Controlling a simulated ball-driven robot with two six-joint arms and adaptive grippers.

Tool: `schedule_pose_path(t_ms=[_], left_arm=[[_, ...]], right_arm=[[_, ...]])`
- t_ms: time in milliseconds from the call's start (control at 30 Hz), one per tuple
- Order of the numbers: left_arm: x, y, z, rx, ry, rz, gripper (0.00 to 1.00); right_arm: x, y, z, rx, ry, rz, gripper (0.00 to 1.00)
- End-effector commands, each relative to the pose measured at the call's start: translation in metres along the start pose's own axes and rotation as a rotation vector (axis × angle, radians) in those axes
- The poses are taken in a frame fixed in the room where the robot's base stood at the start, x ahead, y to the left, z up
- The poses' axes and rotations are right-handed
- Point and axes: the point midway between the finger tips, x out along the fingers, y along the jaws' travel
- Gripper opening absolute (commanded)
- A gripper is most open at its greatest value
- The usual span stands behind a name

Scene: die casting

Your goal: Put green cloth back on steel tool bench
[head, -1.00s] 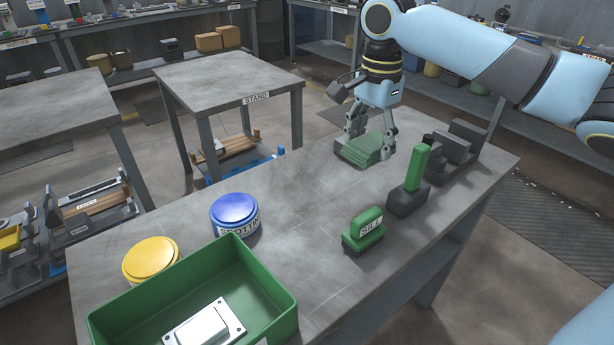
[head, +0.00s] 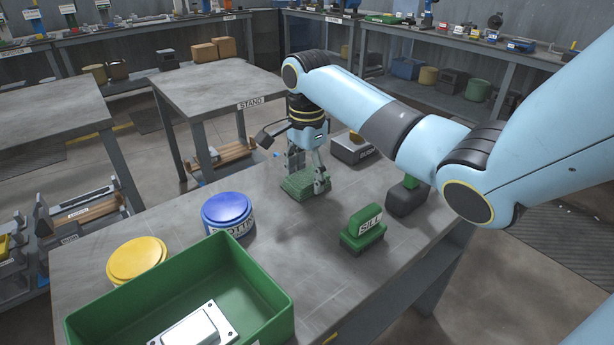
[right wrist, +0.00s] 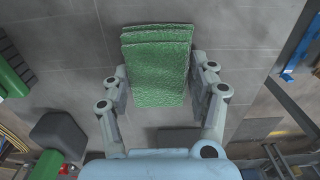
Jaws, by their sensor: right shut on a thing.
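The green folded cloth (head: 300,188) is a layered stack over the middle of the grey steel bench top (head: 170,292). My right gripper (head: 307,176) points down and is shut on the cloth, with a finger on each side. In the right wrist view the cloth (right wrist: 157,68) sits between the two fingers of my right gripper (right wrist: 160,88). I cannot tell whether its underside touches the bench. My left gripper is not in view.
On the bench stand a green bin (head: 255,285) holding a metal part, a blue-lidded tin (head: 227,210), a yellow-lidded tin (head: 137,258), a green block labelled SILL (head: 364,228), a dark block (head: 406,198) and a labelled grey box (head: 352,150). Bare bench lies between tins and cloth.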

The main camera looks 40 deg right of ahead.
Motion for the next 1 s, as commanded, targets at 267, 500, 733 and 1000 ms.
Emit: schedule_pose_path(t_ms=[267, 500, 733, 1000], left_arm=[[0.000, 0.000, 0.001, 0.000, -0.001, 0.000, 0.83], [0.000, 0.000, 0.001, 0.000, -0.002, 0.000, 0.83], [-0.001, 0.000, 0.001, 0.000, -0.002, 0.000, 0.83], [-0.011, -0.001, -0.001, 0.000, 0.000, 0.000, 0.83]], right_arm=[[0.001, 0.000, 0.000, 0.000, 0.001, -0.001, 0.63], [0.000, 0.000, -0.001, 0.000, 0.001, -0.001, 0.83], [-0.003, 0.000, -0.001, 0.000, 0.001, -0.002, 0.83], [-0.051, -0.001, -0.001, -0.001, 0.002, -0.007, 0.83]])
